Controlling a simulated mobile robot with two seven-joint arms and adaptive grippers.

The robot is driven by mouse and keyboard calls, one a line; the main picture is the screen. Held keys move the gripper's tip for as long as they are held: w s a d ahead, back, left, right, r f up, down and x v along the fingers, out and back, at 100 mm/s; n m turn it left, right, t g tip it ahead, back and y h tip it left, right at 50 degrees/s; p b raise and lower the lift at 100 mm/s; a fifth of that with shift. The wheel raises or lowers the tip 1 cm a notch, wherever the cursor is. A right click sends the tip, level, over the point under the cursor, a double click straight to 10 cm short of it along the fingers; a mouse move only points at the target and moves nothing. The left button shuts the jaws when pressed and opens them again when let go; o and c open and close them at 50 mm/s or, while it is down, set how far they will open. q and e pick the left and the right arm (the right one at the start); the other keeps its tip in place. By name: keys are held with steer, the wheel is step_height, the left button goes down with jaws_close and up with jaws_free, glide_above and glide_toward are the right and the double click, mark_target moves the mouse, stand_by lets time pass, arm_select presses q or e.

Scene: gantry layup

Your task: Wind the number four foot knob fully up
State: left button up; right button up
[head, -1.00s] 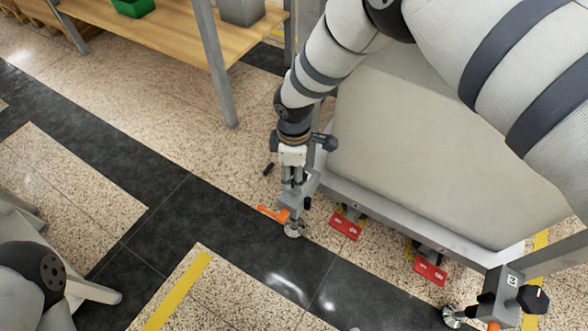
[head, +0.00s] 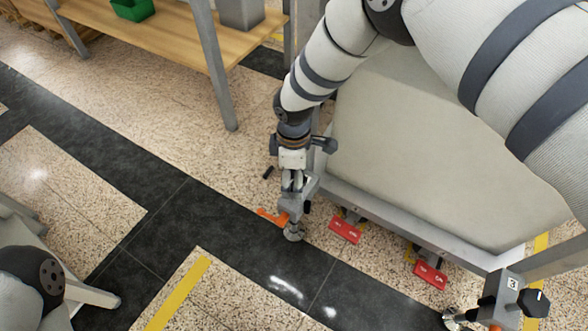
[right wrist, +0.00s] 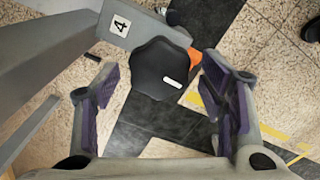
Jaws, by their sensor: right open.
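The number four foot knob (right wrist: 160,70) is a black lobed knob with a white mark on its top, in the right wrist view. A label reading 4 (right wrist: 120,26) is on the grey bracket beside it. My right gripper (right wrist: 160,78) is open, with one finger on each side of the knob and a visible gap at both. In the head view my right gripper (head: 292,183) points down over this corner foot and hides most of the knob. The metal foot pad (head: 293,233) shows below, at the floor.
An orange lever (head: 270,215) sticks out left of the foot. Red caster pedals (head: 345,230) sit under the frame. Another foot's black knob (head: 533,302), labelled 3, is at lower right. A wooden-topped table (head: 170,30) stands at upper left. The floor left of the foot is clear.

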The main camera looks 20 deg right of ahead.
step_height(320, 180, up, 12)
steer(key=shift+f, duration=0.1)
